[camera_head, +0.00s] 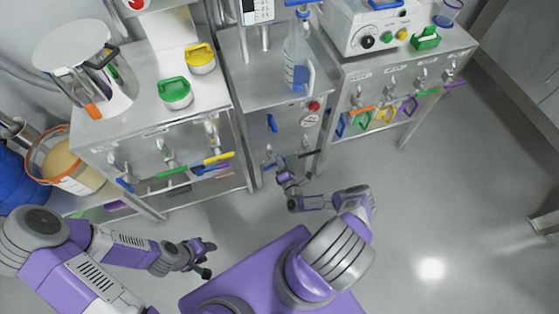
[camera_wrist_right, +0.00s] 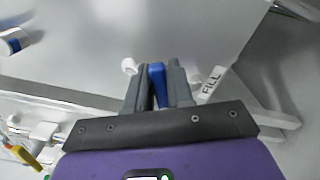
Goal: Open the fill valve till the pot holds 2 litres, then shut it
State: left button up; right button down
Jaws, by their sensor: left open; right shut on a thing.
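My right gripper (camera_head: 285,178) is at the front of the middle steel cabinet, low on its panel. In the right wrist view its two dark fingers (camera_wrist_right: 158,88) are shut on a blue lever (camera_wrist_right: 157,72), beside a white tag reading FILL (camera_wrist_right: 211,83). I take this lever for the fill valve; its angle is hard to tell. A clear tall vessel (camera_head: 297,60) with a white handle and blue at its bottom stands on the middle cabinet top. It may be the pot; no level can be read. My left gripper (camera_head: 202,252) is open and empty, low over the floor.
The middle panel also has another blue lever (camera_head: 271,123), a red button (camera_head: 314,106) and a round sign (camera_head: 309,120).

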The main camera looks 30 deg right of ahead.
jog(key=m, duration=0.1)
jog(key=f+m, duration=0.1)
jog(key=m, duration=0.2)
jog(key=shift+s+d+f+m, duration=0.1)
jog(key=shift+f+m, duration=0.2)
jog(key=shift+m, duration=0.4)
jog(key=c, duration=1.1)
grip_release()
